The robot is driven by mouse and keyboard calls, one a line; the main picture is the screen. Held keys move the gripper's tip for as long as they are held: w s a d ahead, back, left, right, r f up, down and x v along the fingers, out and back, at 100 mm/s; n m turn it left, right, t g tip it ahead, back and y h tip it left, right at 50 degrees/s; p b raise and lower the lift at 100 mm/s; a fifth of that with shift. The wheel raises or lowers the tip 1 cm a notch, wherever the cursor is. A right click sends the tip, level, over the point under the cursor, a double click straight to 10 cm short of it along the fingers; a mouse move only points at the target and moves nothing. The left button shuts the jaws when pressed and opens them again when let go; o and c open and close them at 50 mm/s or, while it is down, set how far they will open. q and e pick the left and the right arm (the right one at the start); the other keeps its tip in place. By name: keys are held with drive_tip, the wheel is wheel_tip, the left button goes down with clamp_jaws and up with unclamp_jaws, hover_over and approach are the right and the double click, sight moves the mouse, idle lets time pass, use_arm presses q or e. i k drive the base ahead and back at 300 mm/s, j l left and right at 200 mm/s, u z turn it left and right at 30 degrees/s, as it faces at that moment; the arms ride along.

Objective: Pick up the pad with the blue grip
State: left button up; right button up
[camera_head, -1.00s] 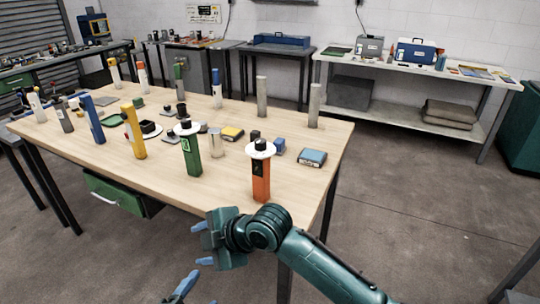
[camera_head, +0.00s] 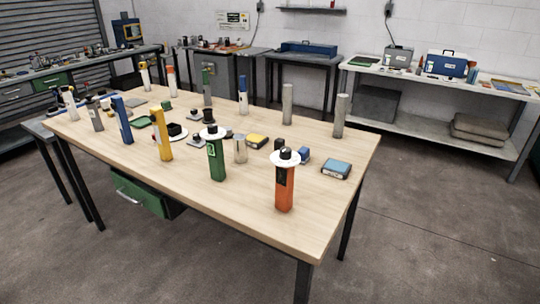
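A flat dark pad with a light blue top (camera_head: 336,168) lies near the right end of the wooden table (camera_head: 250,218). A small dark blue block (camera_head: 304,155) sits to its left. A yellow-topped pad (camera_head: 257,142) lies further left. I cannot tell for certain which of the blue items is the pad with the blue grip. Neither of my grippers is in view.
An orange post (camera_head: 284,192) and a green post (camera_head: 217,165), each with a white disc and black knob on top, stand near the front edge. Yellow (camera_head: 164,140), blue (camera_head: 123,122) and grey posts (camera_head: 340,118) stand elsewhere. The front right tabletop is clear.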

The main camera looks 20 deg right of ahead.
sight(304, 152)
drive_tip(key=l+u, duration=0.55)
drive_tip(key=u, duration=0.2)
drive_tip(key=l+u, duration=0.35)
drive_tip(key=k+l+u, duration=0.25)
drive_tip(key=l, duration=0.2)
drive_tip(key=k+l+u, duration=0.2)
drive_tip(key=l, duration=0.2)
